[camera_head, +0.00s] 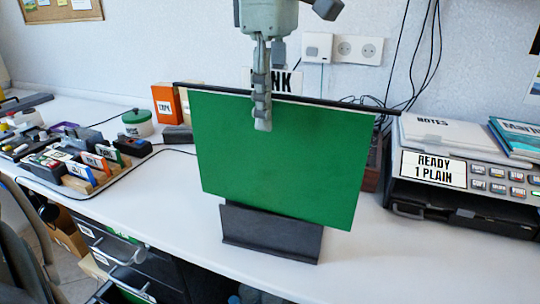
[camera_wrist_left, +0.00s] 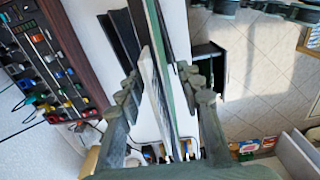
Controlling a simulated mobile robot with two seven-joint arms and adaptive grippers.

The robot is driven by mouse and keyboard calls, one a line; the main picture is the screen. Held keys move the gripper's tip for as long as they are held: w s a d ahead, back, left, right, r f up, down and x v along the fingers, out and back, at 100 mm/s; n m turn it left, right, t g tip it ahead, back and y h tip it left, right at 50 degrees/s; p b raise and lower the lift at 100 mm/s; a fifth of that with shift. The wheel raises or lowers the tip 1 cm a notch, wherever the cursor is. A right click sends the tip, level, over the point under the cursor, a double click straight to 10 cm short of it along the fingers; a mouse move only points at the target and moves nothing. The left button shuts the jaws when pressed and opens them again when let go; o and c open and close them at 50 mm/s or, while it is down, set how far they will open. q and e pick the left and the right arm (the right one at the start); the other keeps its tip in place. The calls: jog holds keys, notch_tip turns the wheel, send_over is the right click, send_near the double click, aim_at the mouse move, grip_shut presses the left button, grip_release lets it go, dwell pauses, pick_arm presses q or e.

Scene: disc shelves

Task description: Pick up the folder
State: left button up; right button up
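A green folder (camera_head: 275,165) with a dark bar along its top edge stands upright, slightly tilted, in a dark grey holder (camera_head: 270,235) on the white desk. My left gripper (camera_head: 263,108) comes from above at the folder's top edge. One finger shows in front of the green face; the other is hidden behind the folder. In the left wrist view the folder (camera_wrist_left: 166,65) is seen edge-on between the two spread fingers of the gripper (camera_wrist_left: 162,88). A gap shows on the left finger's side; the right finger is close to the green side, contact unclear. My right gripper is not in view.
A printer (camera_head: 465,185) with papers and books on top stands at the right. An orange box (camera_head: 166,104), a green-lidded pot (camera_head: 137,122) and a tray of small labelled items (camera_head: 85,165) lie at the left. The desk in front of the holder is clear.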

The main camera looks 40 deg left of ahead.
pick_arm(q)
jog(key=shift+f, duration=0.85)
jog(key=shift+c, duration=0.3)
grip_shut()
